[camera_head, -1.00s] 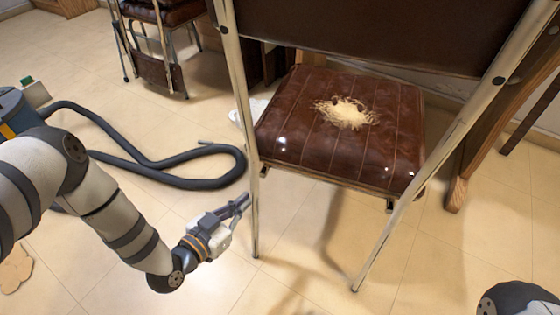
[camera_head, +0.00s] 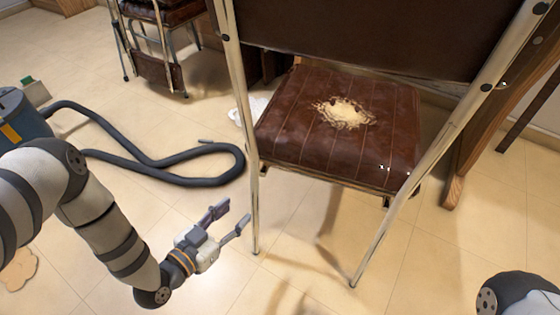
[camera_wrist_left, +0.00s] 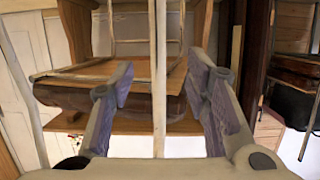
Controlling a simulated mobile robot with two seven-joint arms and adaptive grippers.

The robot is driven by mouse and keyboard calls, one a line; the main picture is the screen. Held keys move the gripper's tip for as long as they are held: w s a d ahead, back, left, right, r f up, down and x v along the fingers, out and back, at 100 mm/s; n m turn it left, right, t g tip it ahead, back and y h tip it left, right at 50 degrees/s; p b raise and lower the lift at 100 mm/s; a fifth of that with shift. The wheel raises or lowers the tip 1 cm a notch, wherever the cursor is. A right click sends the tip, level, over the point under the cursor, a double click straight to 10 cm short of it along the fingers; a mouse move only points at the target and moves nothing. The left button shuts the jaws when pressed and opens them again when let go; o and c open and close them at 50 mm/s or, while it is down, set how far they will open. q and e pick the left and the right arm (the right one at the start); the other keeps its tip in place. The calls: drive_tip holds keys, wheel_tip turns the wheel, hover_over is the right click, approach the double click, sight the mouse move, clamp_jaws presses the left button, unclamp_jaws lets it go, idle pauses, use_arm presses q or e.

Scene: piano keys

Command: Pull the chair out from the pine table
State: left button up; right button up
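The chair (camera_head: 338,125) has a cracked brown seat, a dark back panel and pale metal legs. It stands with its back towards me in the head view. My left gripper (camera_head: 234,214) is open, low beside the chair's left leg (camera_head: 254,205), with its fingertips just left of it. In the left wrist view a pale upright bar (camera_wrist_left: 160,75), apparently that leg, stands between the two spread fingers; contact cannot be made out. A wooden leg (camera_head: 470,165) behind the chair at right seems to belong to the pine table, mostly hidden. My right gripper is out of frame.
A dark vacuum hose (camera_head: 190,182) loops on the floor left of the chair, by a blue-grey vacuum cleaner (camera_head: 22,115). Another chair (camera_head: 160,40) stands at the back left. The tiled floor in front of the chair is clear.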

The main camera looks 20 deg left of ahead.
use_arm(q)
drive_tip(key=s+a+p, duration=0.2)
drive_tip(key=s+a, duration=0.1)
drive_tip(key=s, duration=0.6)
drive_tip(key=shift+s, duration=0.25)
idle(0.4)
